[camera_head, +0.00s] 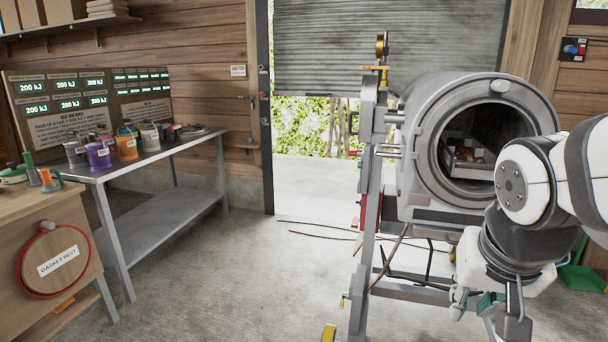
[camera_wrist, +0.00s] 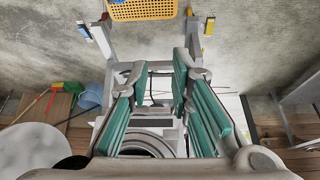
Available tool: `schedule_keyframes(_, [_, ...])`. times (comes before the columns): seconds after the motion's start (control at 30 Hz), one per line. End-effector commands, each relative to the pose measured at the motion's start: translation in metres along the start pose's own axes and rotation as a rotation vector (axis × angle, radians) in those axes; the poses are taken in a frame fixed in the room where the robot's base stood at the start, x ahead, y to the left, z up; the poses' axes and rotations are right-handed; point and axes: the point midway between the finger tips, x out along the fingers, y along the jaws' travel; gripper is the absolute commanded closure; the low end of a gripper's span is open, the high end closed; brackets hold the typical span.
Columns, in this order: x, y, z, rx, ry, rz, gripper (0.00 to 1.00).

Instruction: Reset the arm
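My arm reaches in from the right edge of the head view and bends down. My gripper (camera_head: 485,305) hangs low at the lower right, in front of the grey cylindrical chamber (camera_head: 417,130). In the wrist view my gripper (camera_wrist: 160,95) shows two teal-padded fingers spread apart, with nothing held between them. The chamber's round mouth is open, and a metal tray (camera_head: 470,168) with brown contents sits inside. My arm hides part of the mouth's right side and the area below it.
A metal table (camera_head: 170,154) with several colored containers stands at left, beside a wooden bench (camera_head: 75,215) with a red ring (camera_head: 22,270). The middle floor is clear except for cables. The wrist view shows a yellow basket (camera_wrist: 143,9) and a blue bucket (camera_wrist: 90,97).

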Motion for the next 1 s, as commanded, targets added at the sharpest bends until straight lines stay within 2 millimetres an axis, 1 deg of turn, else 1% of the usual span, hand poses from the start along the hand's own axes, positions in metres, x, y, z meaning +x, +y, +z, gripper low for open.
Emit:
schedule_keyframes(0.03, [-0.013,0.003,0.024,-0.043,-0.039,-0.001,0.80])
schedule_keyframes(0.1, [-0.025,0.008,0.053,-0.095,-0.101,-0.003,0.80])
schedule_keyframes(0.2, [-0.039,0.014,0.089,-0.159,-0.178,-0.018,0.80])
schedule_keyframes(0.3, [-0.051,0.020,0.121,-0.219,-0.245,-0.038,0.80])
schedule_keyframes(0.47, [-0.068,0.030,0.166,-0.314,-0.343,-0.081,0.80])
schedule_keyframes(0.5, [-0.074,0.031,0.170,-0.323,-0.354,-0.087,0.80])
schedule_keyframes(0.77, [-0.109,0.029,0.146,-0.317,-0.295,-0.094,0.80])
schedule_keyframes(0.87, [-0.126,0.029,0.137,-0.317,-0.268,-0.099,0.80])
schedule_keyframes(0.97, [-0.147,0.029,0.127,-0.317,-0.235,-0.106,0.80])
schedule_keyframes(1.0, [-0.157,0.029,0.122,-0.317,-0.220,-0.109,0.80])
